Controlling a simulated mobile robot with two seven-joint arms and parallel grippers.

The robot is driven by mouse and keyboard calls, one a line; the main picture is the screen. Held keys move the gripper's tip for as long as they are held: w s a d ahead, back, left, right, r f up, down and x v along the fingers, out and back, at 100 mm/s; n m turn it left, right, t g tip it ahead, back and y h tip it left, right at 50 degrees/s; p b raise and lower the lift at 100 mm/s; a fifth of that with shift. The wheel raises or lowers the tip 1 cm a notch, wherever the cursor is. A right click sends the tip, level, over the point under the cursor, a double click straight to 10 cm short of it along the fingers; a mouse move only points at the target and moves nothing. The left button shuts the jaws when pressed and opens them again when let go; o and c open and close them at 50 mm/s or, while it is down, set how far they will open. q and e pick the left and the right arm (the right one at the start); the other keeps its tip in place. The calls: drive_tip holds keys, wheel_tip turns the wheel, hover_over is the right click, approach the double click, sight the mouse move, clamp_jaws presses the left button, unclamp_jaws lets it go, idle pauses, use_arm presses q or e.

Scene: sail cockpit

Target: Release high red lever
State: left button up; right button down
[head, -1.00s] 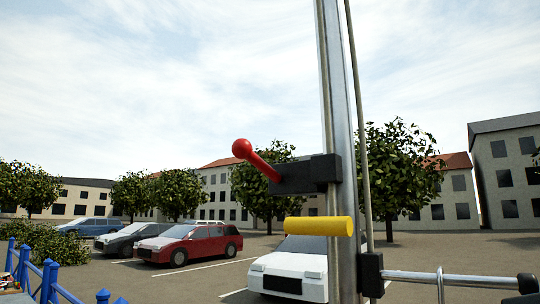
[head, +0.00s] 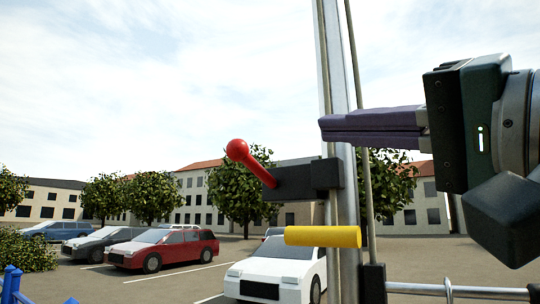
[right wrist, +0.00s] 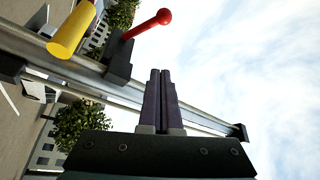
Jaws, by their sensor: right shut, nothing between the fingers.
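The red lever (head: 251,163) has a round ball end and points up and left from its black block (head: 305,180) on the metal mast (head: 342,110). It also shows in the right wrist view (right wrist: 149,24). My right gripper (head: 322,129) comes in from the right with its dark purple fingers pressed together and empty. Its tips are at the mast, above the black block and up and right of the red ball, apart from the lever. In the right wrist view the fingers (right wrist: 160,75) are side by side. My left gripper is not in view.
A yellow cylinder (head: 322,236) sticks out left from the mast just below the black block. A thin line (head: 359,130) runs along the mast. A metal rail (head: 450,289) is low at the right. Open space lies left of the lever; parked cars are behind.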

sight(256, 166)
drive_tip(key=x, duration=1)
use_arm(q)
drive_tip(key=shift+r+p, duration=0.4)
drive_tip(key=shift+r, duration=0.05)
use_arm(e)
drive_tip(key=shift+s+a+f, duration=1.05)
drive_tip(key=shift+s+f, duration=0.15)
drive_tip(key=shift+s, duration=0.15)
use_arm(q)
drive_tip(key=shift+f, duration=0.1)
